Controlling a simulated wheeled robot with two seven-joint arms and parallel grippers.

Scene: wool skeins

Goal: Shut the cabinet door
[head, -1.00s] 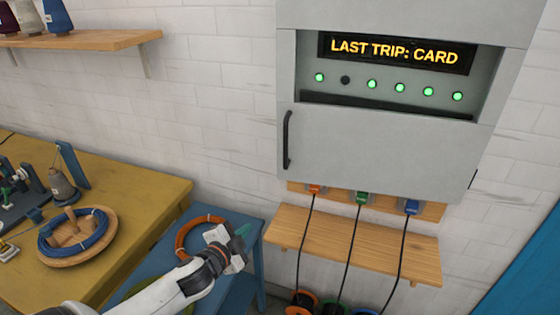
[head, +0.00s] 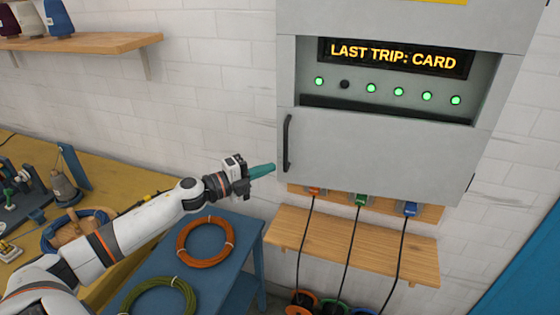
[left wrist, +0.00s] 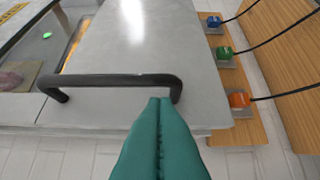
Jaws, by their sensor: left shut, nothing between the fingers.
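The grey cabinet door (head: 380,150) is on the wall cabinet at the right of the head view, with a window cut in its upper part. Its black bar handle (head: 287,143) stands upright near the left edge. I cannot tell whether a small gap is left behind the door. My left gripper (head: 272,168), with green fingers, is shut and empty just left of the handle's lower end. In the left wrist view the fingertips (left wrist: 160,101) lie by one end of the handle (left wrist: 110,80); contact is unclear. My right gripper is not in view.
A lit display (head: 395,56) and a row of lamps show through the window. Below the cabinet are coloured plugs with black cables and a wooden shelf (head: 350,240). A blue table (head: 200,270) with an orange coil (head: 205,222) stands below my left arm.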

